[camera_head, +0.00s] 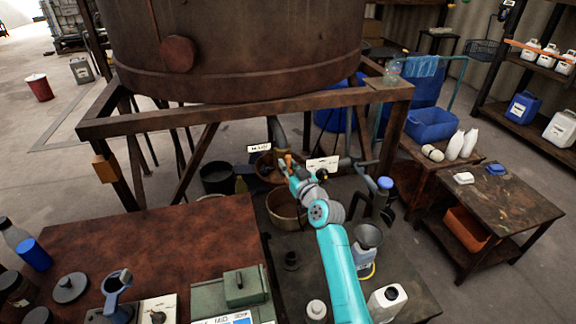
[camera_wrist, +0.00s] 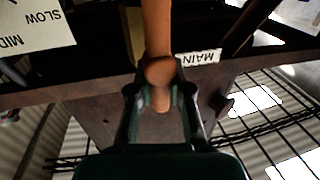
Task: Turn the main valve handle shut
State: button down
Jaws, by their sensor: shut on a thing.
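The main valve handle is an orange lever (camera_wrist: 157,35) with a rounded end, running up from the middle of the wrist view. My gripper (camera_wrist: 160,97) has its two dark fingers on either side of the lever's rounded end, shut on it. A white label reading MAIN (camera_wrist: 198,58) sits just right of the lever. In the head view my gripper (camera_head: 291,172) is at the pipe outlet under the big vat, and only a small orange bit of the handle (camera_head: 284,158) shows. My gripper and arm hide most of the valve there.
The rusty vat (camera_head: 240,50) stands on a metal frame (camera_head: 250,112) above my gripper. A brown basin (camera_head: 284,211) is below it. Left is a reddish table (camera_head: 150,245); a funnel bottle (camera_head: 367,245) and white jug (camera_head: 386,302) stand right of my arm.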

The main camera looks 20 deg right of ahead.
jog(key=shift+m, duration=0.3)
jog(key=m, duration=0.2)
jog(key=m+t, duration=0.1)
jog(key=m, duration=0.1)
jog(key=shift+d+m, duration=0.3)
jog(key=shift+d, duration=0.1)
jog(key=shift+d+f+m+t+h, duration=0.25)
jog(key=shift+m+h, duration=0.25)
jog(key=shift+m, duration=1.85)
jog(key=shift+d+f+m+t+h, duration=0.1)
jog(key=shift+f+m+t+h, duration=0.3)
jog(key=shift+m, duration=2)
jog(key=shift+d+f+m+t+h, duration=0.2)
jog(key=shift+m+h, duration=0.4)
jog(key=shift+m, duration=1.75)
jog(key=shift+f+m, duration=0.1)
jog(key=shift+m, duration=0.4)
jog(key=c, duration=1.1)
grip_release()
